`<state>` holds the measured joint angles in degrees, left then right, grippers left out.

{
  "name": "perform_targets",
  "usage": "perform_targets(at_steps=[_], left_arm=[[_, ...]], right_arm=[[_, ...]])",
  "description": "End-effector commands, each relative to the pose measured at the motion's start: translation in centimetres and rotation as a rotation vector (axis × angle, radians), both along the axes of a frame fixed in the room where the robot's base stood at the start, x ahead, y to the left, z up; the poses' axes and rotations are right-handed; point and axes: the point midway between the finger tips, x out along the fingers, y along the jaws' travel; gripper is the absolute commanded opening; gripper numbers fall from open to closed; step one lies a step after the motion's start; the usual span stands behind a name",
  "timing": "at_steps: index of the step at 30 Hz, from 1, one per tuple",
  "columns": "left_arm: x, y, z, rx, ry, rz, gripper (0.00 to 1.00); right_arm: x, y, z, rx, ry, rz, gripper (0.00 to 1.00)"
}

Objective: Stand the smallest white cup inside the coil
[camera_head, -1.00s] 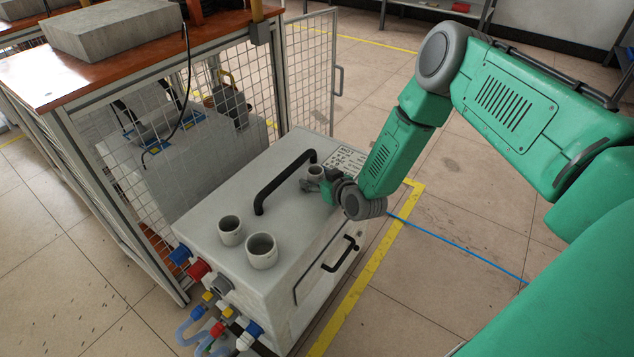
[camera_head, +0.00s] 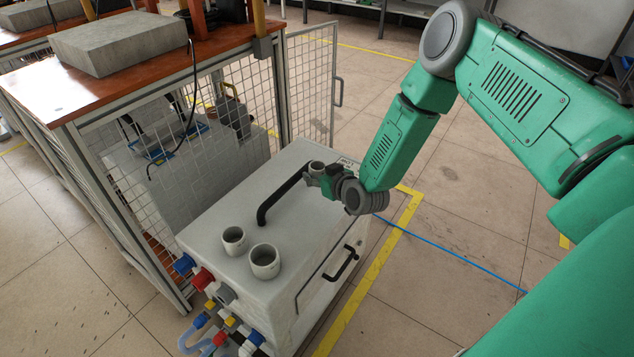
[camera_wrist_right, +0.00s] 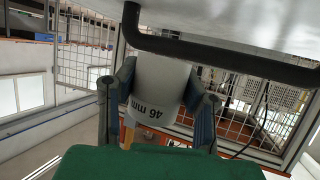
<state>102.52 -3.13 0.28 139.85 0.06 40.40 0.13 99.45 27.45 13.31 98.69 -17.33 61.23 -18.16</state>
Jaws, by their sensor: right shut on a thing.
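My right gripper (camera_head: 322,176) is shut on a small white cup (camera_head: 315,166) above the far part of the grey-white cabinet's top. In the right wrist view the cup (camera_wrist_right: 160,88) sits between the two fingers, marked "46 mm" upside down in that picture. Two other white cups stand upright near the cabinet's front: one (camera_head: 234,240) at left and a wider one (camera_head: 264,261) at right. The held cup looks smallest. A copper-coloured loop (camera_head: 231,89) shows behind the mesh; I cannot tell clearly that it is the coil. My left gripper is out of view.
The cabinet (camera_head: 215,205) has a black bar handle (camera_head: 282,196) on top, beside the held cup. A mesh cage (camera_head: 125,190) with an open mesh door (camera_head: 312,85) stands at left. Hoses and coloured connectors (camera_head: 205,277) are at the cabinet's front. Floor at right is clear.

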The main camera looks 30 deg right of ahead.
Motion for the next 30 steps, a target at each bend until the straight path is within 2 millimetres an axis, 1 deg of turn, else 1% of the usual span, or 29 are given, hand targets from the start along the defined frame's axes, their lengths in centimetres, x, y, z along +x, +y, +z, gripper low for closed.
perform_targets(at_steps=[1, 6, 18, 30], left_arm=[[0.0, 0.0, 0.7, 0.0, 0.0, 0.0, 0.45], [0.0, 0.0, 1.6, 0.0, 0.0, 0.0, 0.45], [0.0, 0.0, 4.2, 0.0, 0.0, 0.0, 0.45], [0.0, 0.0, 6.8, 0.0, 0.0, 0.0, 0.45]], right_arm=[[0.1, 0.0, 1.4, 0.0, -0.001, 0.0, 0.0], [0.1, -0.1, 3.7, 0.001, -0.001, 0.001, 0.0], [0.0, -0.1, 7.2, 0.001, 0.0, 0.001, 0.0], [0.0, -0.1, 10.2, 0.0, 0.0, 0.001, 0.0]])
